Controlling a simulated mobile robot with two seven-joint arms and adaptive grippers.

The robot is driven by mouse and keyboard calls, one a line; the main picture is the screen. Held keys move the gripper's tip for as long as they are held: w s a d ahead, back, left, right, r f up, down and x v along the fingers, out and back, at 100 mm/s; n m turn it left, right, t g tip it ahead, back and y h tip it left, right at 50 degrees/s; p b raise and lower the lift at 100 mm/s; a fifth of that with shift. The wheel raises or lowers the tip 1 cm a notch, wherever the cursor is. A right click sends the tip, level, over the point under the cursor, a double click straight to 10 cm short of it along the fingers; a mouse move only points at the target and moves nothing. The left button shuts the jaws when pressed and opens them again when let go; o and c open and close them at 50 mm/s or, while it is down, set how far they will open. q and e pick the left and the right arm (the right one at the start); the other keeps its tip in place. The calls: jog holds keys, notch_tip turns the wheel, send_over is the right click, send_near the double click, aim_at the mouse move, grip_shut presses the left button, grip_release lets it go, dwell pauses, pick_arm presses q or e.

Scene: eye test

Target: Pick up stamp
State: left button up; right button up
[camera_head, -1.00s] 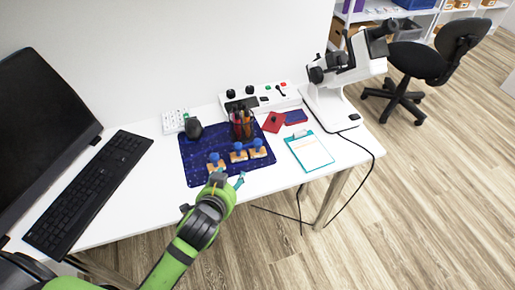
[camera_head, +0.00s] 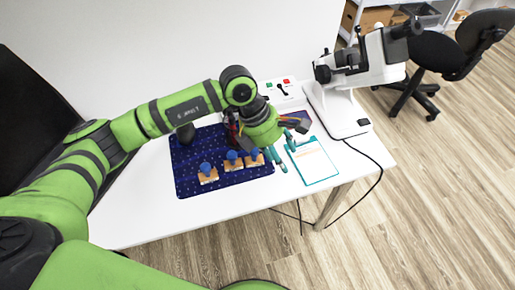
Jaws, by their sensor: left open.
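Three stamps with blue knobs and wooden bases stand in a row on the dark blue mat (camera_head: 184,165): a left stamp (camera_head: 207,176), a middle stamp (camera_head: 232,163) and a right stamp (camera_head: 255,160). My left gripper (camera_head: 284,152) is open and empty, with teal fingertips. It is over the table between the right stamp and the clipboard, to the right of all the stamps. I cannot tell its exact height. My left arm reaches across the picture and hides part of the mat's back. My right gripper is not in view.
A clipboard (camera_head: 316,163) with a teal edge lies right of the gripper. A white microscope (camera_head: 343,108) stands behind it. A pen cup (camera_head: 231,128) is partly hidden by my arm. A control box (camera_head: 288,92) stands by the wall. The table's front strip is clear.

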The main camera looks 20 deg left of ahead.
aim_at(254, 150)
pick_arm(q)
jog(key=w+a+y, duration=0.1)
jog(key=a, duration=0.1)
jog(key=w+a+y, duration=0.1)
jog(key=a, duration=0.2)
jog(key=w+a+y, duration=0.1)
jog(key=a, duration=0.2)
jog(key=shift+w+a+f+t+y, duration=0.2)
jog(key=shift+t+y, duration=0.1)
jog(key=shift+y, duration=0.1)
jog(key=shift+f, duration=0.25)
jog(key=f+p, duration=0.1)
jog(key=f, duration=0.2)
jog(key=f+p, duration=0.1)
jog(key=f, duration=0.1)
jog(key=shift+w+d+f+p, duration=0.1)
jog(key=shift+d+f+p, duration=0.15)
jog(key=shift+d+p, duration=0.05)
jog(key=shift+f, duration=0.3)
grip_shut()
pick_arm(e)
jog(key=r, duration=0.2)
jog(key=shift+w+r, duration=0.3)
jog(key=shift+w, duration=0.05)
